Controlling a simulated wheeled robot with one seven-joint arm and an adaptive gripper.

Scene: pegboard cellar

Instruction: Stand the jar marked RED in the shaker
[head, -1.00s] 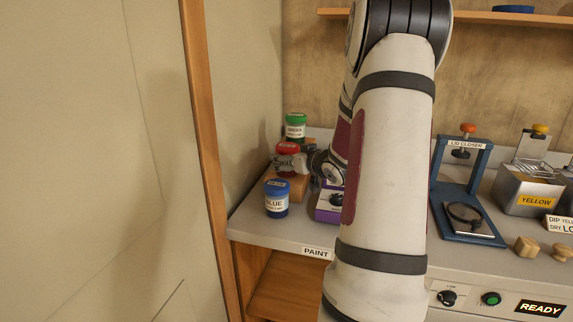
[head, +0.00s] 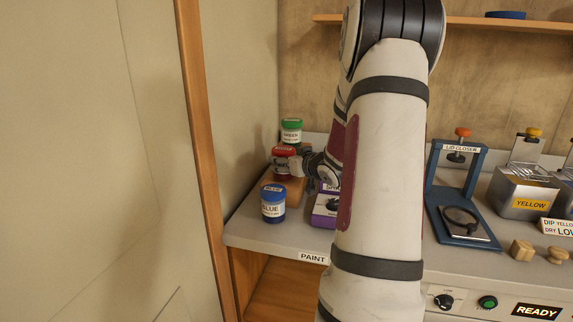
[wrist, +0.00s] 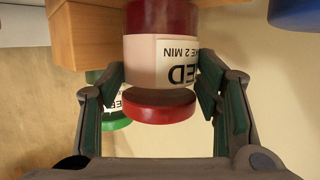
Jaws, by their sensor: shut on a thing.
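The jar marked RED (head: 284,163) has a red lid and a white label, and is upright at the wooden block (head: 292,190) on the left of the bench. I cannot tell whether its base touches the block. My gripper (wrist: 161,92) is shut on it, one finger on each side of the label and lid. The wrist view shows the jar (wrist: 170,60) upside down, lid lowest.
A blue jar (head: 273,203) stands in front of the block and a green-lidded jar (head: 291,131) behind the red one. A wall with a wooden post (head: 200,150) borders the left. A blue lid closer (head: 458,195) and a yellow dip tank (head: 527,195) stand right.

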